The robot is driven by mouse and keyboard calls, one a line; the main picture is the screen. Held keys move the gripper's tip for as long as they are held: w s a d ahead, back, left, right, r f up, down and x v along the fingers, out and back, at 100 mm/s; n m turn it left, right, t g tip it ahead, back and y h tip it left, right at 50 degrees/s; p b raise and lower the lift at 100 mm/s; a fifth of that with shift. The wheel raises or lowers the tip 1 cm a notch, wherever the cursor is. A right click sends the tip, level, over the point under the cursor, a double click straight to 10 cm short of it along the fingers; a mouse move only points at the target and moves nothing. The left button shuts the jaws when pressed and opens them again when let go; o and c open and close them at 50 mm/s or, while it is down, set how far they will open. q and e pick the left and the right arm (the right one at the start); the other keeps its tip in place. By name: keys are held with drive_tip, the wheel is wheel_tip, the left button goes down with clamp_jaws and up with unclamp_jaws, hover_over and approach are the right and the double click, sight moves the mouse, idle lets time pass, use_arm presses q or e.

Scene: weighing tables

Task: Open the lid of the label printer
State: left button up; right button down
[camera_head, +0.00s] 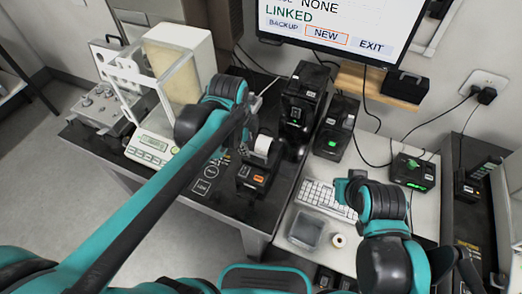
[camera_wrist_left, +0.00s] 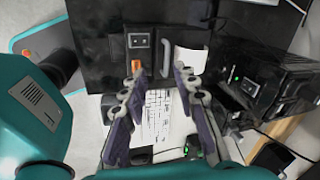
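The label printer (camera_head: 250,182) is a small black box with an orange button, and a white label roll (camera_head: 263,146) shows at its back. In the left wrist view the printer (camera_wrist_left: 148,48) lies just beyond my fingertips, with the white roll (camera_wrist_left: 190,59) at its right. I cannot clearly tell the lid's position. My left gripper (camera_head: 250,124) is above the back of the printer, partly hidden by its arm. In the left wrist view its two fingers (camera_wrist_left: 158,72) are apart with nothing held between them.
Black devices (camera_head: 299,108) stand close behind the printer. A balance with a glass shield (camera_head: 125,70) is at the left. A monitor (camera_head: 335,25) is behind.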

use_arm(q)
drive_tip(key=w+d+f+m, duration=0.1)
drive_tip(key=w+d+m, duration=0.1)
drive_tip(key=m, duration=0.1)
drive_tip(key=b, duration=0.4)
hover_over(257, 161)
drive_tip(key=shift+g, duration=0.4)
wheel_tip(257, 161, down, 8)
drive_tip(key=shift+r, duration=0.1)
clamp_jaws()
